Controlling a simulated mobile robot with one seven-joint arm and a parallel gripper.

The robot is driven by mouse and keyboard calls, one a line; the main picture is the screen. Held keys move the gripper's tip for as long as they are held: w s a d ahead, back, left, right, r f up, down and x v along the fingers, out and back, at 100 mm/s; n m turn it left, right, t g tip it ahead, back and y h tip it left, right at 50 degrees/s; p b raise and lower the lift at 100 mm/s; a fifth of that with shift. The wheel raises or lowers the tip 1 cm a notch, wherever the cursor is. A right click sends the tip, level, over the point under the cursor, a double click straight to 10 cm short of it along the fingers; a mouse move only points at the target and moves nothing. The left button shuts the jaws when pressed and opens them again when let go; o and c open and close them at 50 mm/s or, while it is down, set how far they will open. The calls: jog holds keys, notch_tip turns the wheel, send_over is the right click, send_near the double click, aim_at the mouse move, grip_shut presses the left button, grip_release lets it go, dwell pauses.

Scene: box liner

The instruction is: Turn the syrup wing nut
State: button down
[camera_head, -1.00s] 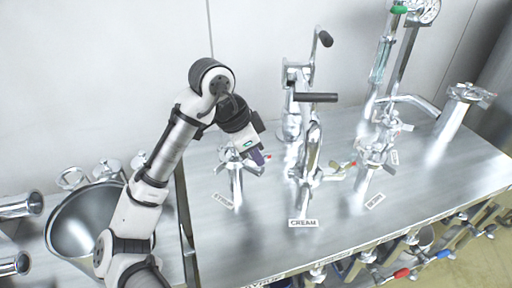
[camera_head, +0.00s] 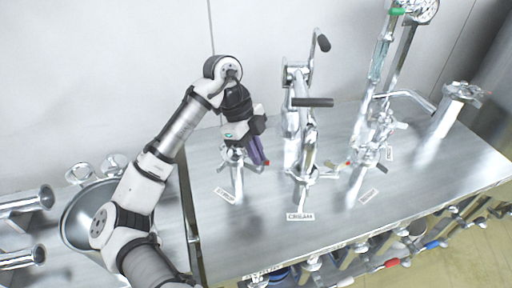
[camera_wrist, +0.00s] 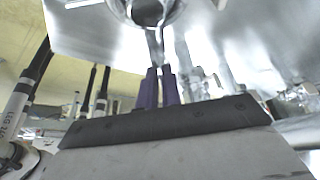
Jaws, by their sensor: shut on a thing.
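The syrup post (camera_head: 238,183) is a metal fitting standing on the left part of the steel table, behind a tilted label (camera_head: 225,196). My gripper (camera_head: 260,152) is at its top and points downward, with purple fingers. In the wrist view the fingers (camera_wrist: 160,72) are close together on a thin metal wing of the syrup wing nut (camera_wrist: 157,42). The wing runs from a round metal hub (camera_wrist: 148,11) down between the fingertips. My gripper hides much of the nut in the head view.
The tall cream fitting (camera_head: 303,160) with black-handled levers stands close to the right of my gripper. Further right are more metal fittings (camera_head: 360,172). A metal bowl (camera_head: 75,222) is at the left. The front strip of the table (camera_head: 340,232) is clear.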

jog(key=shift+m, duration=0.6)
jog(key=c, duration=1.6)
grip_release()
jog(key=v, duration=0.9)
jog(key=b+v, duration=0.1)
jog(key=v, duration=0.3)
jog(key=shift+w+r, duration=0.35)
jog(key=shift+r, duration=0.05)
